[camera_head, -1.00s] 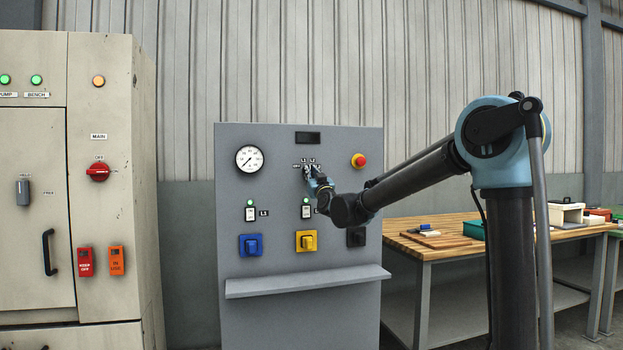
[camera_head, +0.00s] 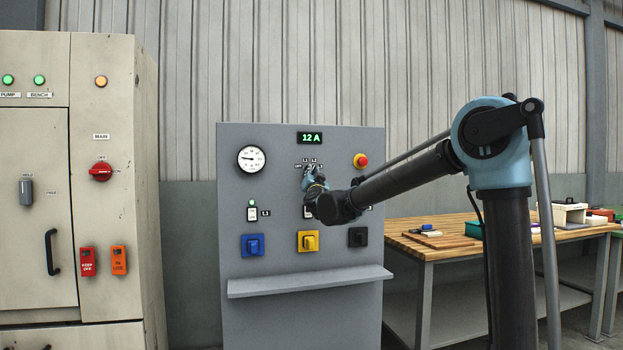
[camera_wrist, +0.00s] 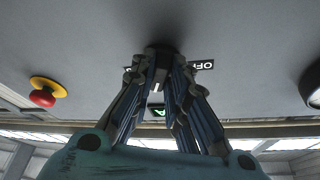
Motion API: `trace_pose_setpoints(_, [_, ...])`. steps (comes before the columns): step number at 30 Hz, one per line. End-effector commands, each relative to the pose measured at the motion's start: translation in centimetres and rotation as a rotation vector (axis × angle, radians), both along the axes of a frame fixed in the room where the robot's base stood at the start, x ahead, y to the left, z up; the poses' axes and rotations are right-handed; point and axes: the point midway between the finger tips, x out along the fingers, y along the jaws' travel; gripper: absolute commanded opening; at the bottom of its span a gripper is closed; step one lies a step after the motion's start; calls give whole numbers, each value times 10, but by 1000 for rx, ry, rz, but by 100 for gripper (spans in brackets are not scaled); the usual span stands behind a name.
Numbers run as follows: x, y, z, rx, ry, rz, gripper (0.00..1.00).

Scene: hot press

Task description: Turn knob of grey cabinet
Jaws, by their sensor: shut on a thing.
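The grey cabinet (camera_head: 232,225) stands upright in the middle of the head view. My gripper (camera_head: 311,170) is at its upper face, at the selector knob below the display, among labels reading OFF, L1, L2 and L3. In the wrist view the fingers of my gripper (camera_wrist: 160,70) are closed around the dark knob (camera_wrist: 160,52). An OFF label (camera_wrist: 204,65) shows beside the fingers. The knob is mostly hidden by my gripper in the head view. The display (camera_head: 310,138) is lit green and reads 12 A.
A gauge (camera_head: 252,159) is to the left and a red emergency button (camera_head: 360,160) to the right. Blue (camera_head: 252,245), yellow (camera_head: 308,241) and black (camera_head: 357,237) switches sit above a shelf (camera_head: 310,280). A beige cabinet (camera_head: 105,215) is left; a wooden workbench (camera_head: 445,238) is right.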

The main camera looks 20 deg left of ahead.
Motion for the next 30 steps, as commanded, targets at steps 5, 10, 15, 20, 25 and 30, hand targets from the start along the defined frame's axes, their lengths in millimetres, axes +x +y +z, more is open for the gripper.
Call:
trace_pose_setpoints(5, [3, 1, 3, 0, -4, -5, 0])
trace_pose_setpoints(10, [3, 0, 4, -1, -4, -5, 22])
trace_pose_setpoints(15, [2, 0, 3, 0, -3, -4, 35])
trace_pose_setpoints(20, [1, 0, 2, 0, -2, -3, 35])
trace_pose_setpoints(25, [-4, -2, 0, -1, -2, -2, 35])
trace_pose_setpoints(30, [-24, -10, -9, 0, -1, 0, 35])
